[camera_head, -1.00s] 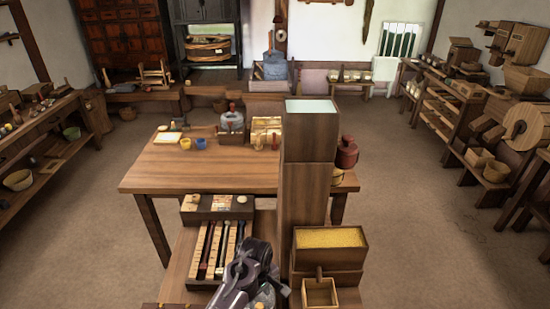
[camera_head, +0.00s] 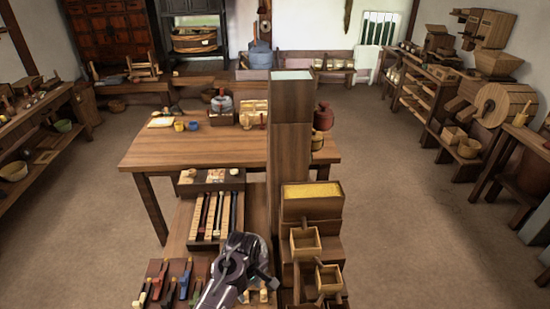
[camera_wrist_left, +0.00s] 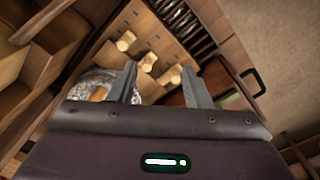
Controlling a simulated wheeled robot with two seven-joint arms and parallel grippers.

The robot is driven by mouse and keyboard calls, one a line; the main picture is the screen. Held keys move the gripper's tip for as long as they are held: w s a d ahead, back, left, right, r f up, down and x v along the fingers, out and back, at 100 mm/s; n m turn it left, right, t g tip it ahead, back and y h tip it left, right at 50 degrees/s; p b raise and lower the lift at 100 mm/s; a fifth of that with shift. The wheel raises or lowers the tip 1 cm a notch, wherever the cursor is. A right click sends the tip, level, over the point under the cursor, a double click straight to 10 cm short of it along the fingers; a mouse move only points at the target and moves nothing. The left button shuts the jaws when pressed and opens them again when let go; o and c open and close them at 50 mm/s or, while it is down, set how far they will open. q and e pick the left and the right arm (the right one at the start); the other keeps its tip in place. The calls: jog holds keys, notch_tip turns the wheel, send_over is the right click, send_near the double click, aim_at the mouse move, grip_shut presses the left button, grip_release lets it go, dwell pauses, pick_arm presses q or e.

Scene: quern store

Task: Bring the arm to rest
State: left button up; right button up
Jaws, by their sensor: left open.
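My left gripper (camera_head: 240,262) is at the bottom centre of the head view, above the near end of a low wooden bench. In the left wrist view, the two fingers of the left gripper (camera_wrist_left: 160,82) stand apart with nothing held between them. Below them are several pale round-ended pegs (camera_wrist_left: 148,62) in a wooden block; I see no finger touching them. A silvery rounded thing (camera_wrist_left: 98,84) is partly hidden behind the left finger. My right gripper is in neither view.
A tall wooden post (camera_head: 290,150) rises just beyond the gripper. A box of yellow grain (camera_head: 313,192) and small wooden boxes (camera_head: 305,240) stand to its right. A rack of long-handled tools (camera_head: 215,215) lies beyond, with a table (camera_head: 150,155) further back. Floor is open at right.

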pick_arm(q)
jog(key=s+a+r+m+t, duration=0.2)
jog(key=s+a+r+m, duration=0.45)
jog(key=s, duration=0.25)
jog(key=s+a+r+m+t, duration=0.1)
jog(key=s+a+r+m, duration=0.5)
jog(key=s, duration=0.3)
jog(key=s+f+n+g+b, duration=0.1)
jog(key=s+f+b, duration=0.2)
jog(key=f, duration=3)
jog(key=s+a+f+g+b, duration=0.1)
jog(key=s+a+f+b, duration=0.1)
jog(key=s+f, duration=1.6)
jog(key=shift+s+a+f, duration=0.4)
jog(key=shift+s+a, duration=0.1)
jog(key=shift+a, duration=0.2)
